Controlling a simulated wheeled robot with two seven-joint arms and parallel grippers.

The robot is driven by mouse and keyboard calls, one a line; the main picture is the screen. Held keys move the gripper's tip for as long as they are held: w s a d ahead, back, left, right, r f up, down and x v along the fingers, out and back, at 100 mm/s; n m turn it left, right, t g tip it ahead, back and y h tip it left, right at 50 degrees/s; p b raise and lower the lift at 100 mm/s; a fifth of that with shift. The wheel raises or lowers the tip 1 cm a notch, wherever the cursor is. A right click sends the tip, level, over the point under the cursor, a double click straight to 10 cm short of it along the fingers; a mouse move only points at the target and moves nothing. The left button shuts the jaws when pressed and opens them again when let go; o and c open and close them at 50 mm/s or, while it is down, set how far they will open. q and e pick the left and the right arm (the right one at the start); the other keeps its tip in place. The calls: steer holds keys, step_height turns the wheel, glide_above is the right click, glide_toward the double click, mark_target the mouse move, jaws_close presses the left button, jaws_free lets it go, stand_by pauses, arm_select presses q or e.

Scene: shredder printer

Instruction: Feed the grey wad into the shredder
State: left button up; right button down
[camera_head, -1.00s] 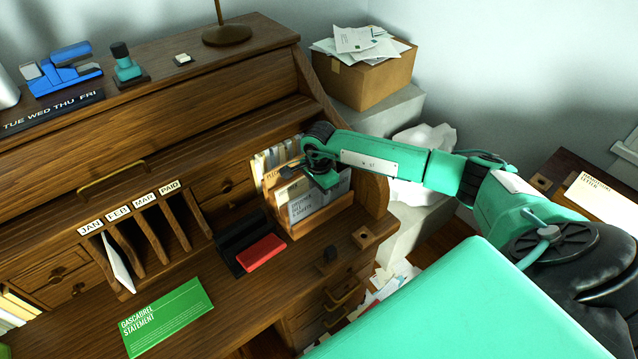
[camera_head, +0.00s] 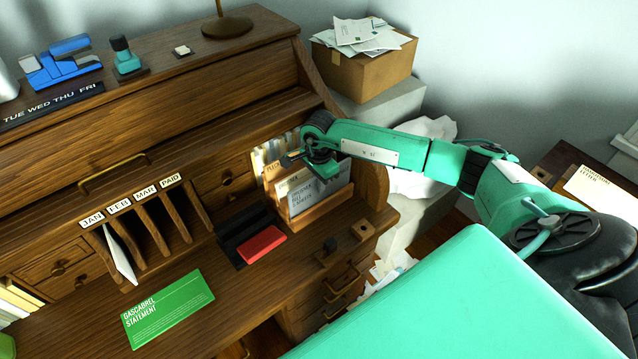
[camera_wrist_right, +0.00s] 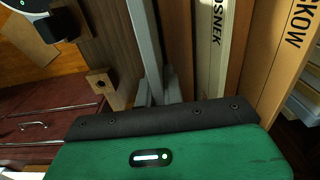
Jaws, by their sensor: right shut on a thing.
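My right gripper (camera_head: 322,168) is at the wooden letter rack (camera_head: 325,208) on the right of the roll-top desk. It is shut on the grey wad (camera_head: 308,197), a flat grey sheet or stack with printed lines, standing upright at the rack's front. In the right wrist view the wad (camera_wrist_right: 146,45) shows edge-on as a thin grey strip, with my gripper's fingers (camera_wrist_right: 156,92) at it. Whether it is clear of the rack's bottom is hidden. My left gripper is out of view. I cannot make out a shredder in these views.
Labelled wooden dividers (camera_wrist_right: 212,50) stand close beside the wad. A black and red stamp pad (camera_head: 262,244) and a small wooden block (camera_head: 363,230) lie near the rack. A green statement (camera_head: 167,308) lies on the desk. A cardboard box of papers (camera_head: 365,75) stands behind.

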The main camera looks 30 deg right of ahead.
steer(key=shift+r, duration=0.45)
steer(key=shift+r, duration=0.1)
step_height(320, 180, up, 10)
steer(key=p, duration=0.5)
steer(key=shift+r, duration=0.2)
